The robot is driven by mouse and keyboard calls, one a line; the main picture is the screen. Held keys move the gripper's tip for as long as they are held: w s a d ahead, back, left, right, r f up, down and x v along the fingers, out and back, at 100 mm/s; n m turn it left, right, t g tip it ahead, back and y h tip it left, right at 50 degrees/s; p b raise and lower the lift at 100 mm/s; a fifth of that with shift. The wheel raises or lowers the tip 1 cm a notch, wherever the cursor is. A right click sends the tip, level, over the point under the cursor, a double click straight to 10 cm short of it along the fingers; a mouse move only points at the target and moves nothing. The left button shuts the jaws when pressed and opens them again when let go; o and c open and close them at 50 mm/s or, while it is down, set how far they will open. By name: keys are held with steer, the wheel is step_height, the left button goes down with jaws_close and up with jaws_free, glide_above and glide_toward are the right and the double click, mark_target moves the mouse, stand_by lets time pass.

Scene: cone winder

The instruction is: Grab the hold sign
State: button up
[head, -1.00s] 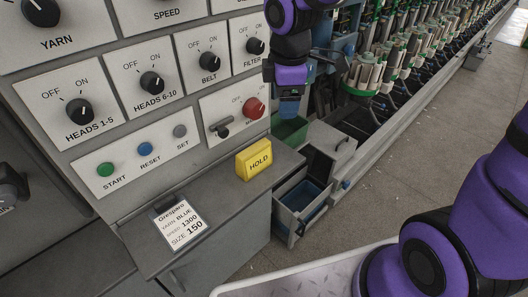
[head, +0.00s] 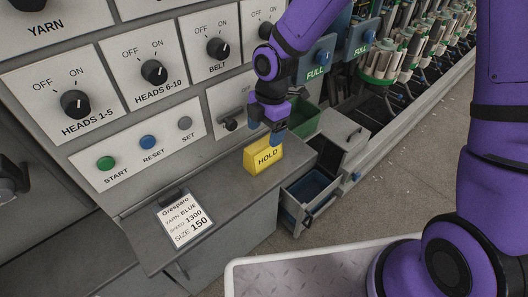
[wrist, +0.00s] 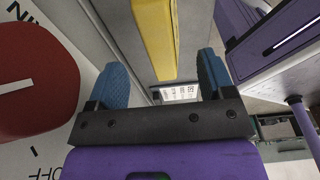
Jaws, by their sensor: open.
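The yellow hold sign (head: 262,156) stands on the grey ledge (head: 218,193) below the control panel, its HOLD lettering facing outward. My gripper (head: 273,133) is just above and slightly right of the sign in the head view, and it partly overlaps the sign's top edge there. In the wrist view the hold sign (wrist: 154,40) lies beyond the two blue fingertips of my gripper (wrist: 162,78), which are spread apart with nothing between them. I cannot tell whether a finger touches the sign.
The red main knob (wrist: 35,95) is close beside my gripper in the wrist view. A paper card (head: 184,220) lies on the ledge to the left. An open drawer (head: 308,194) and a green bin (head: 305,122) are to the right of the ledge.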

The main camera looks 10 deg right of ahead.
mark_target(263, 141)
steer(key=shift+s+a+f, duration=0.1)
steer(key=shift+a+f, duration=0.05)
steer(key=shift+f, duration=0.95)
steer(key=shift+s+a+f, duration=0.1)
steer(key=shift+f, duration=1)
steer(key=shift+s+a+f, duration=0.1)
steer(key=shift+a+f, duration=0.05)
steer(key=shift+f, duration=0.95)
steer(key=shift+c, duration=0.3)
steer(key=c, duration=1)
